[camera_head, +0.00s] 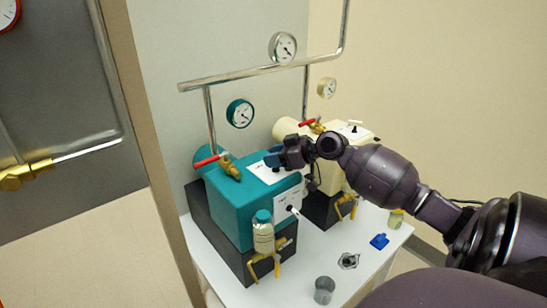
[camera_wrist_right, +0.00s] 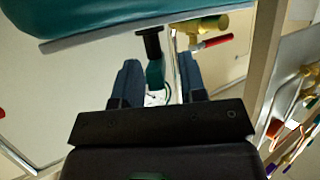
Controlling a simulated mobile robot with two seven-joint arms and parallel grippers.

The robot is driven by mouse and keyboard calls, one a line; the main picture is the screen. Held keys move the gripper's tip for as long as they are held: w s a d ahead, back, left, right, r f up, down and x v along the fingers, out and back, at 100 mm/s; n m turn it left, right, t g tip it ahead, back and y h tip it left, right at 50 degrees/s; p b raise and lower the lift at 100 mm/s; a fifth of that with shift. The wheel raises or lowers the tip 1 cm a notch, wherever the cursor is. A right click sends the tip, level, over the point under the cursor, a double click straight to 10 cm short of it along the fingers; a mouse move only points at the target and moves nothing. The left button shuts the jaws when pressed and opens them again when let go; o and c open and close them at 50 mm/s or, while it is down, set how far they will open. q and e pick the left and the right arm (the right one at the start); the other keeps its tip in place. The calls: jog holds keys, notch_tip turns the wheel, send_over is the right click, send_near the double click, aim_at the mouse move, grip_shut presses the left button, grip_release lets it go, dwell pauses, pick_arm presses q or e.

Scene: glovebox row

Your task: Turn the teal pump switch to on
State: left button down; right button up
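The teal pump (camera_head: 232,205) stands on a dark base at the middle of the head view. It has a white panel on its top (camera_head: 262,173) and another white panel on its front (camera_head: 283,209) with a small lever. My right gripper (camera_head: 273,159) is just above the top panel and covers part of it. In the wrist view the right gripper (camera_wrist_right: 161,82) has its two fingers apart. A black-ended piece (camera_wrist_right: 150,42) shows between and beyond the fingertips; I cannot tell whether it is the switch or whether a finger touches it. The switch's setting is hidden. My left gripper is out of view.
A cream pump (camera_head: 328,172) stands right behind the teal one. A red-handled brass valve (camera_head: 228,166) is left of my gripper. A bottle (camera_head: 263,232) hangs at the teal pump's front. A grey cup (camera_head: 324,289) and a blue piece (camera_head: 379,241) are on the white table (camera_head: 222,287).

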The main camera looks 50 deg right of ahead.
jog(key=shift+w+a, duration=0.1)
jog(key=shift+c, duration=0.3)
jog(key=shift+c, duration=1.1)
grip_shut()
